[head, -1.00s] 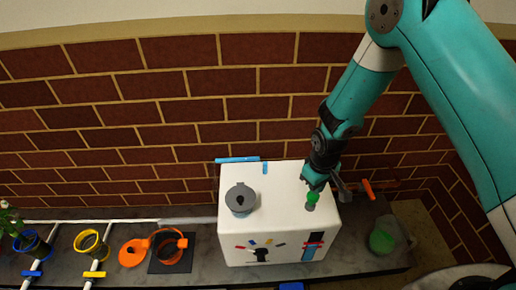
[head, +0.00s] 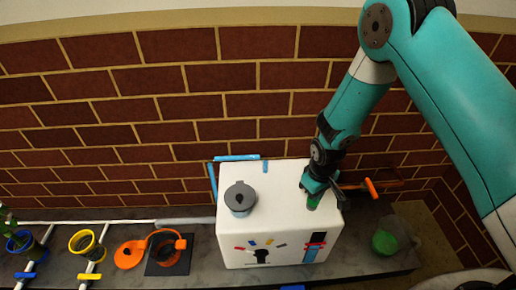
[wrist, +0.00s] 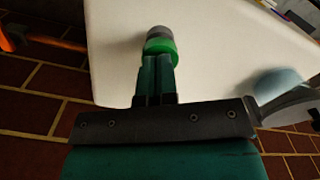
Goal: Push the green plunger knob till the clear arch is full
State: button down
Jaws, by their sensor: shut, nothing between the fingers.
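The green plunger knob (head: 313,204) stands on the right part of the top of a white box (head: 275,190). My gripper (head: 314,193) is shut and empty, right over the knob. In the wrist view the closed fingertips (wrist: 157,62) meet the green knob (wrist: 160,46), and a grey collar shows beyond it. They look to be touching. The clear arch (head: 236,158) shows as a blue-filled tube at the back left of the box. Blue runs along its top and down its left side (head: 212,182). The arch's lower end is hard to make out.
A grey lidded pot (head: 240,198) stands on the box's left side. An orange-handled valve (head: 371,188) is close to the right of my gripper. A green-filled vessel (head: 385,242) stands at right.

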jog(key=shift+r, duration=0.15)
jog(key=shift+r+p, duration=2)
jog(key=shift+r, duration=0.2)
notch_tip(320, 180, up, 9)
jog(key=p, duration=0.7)
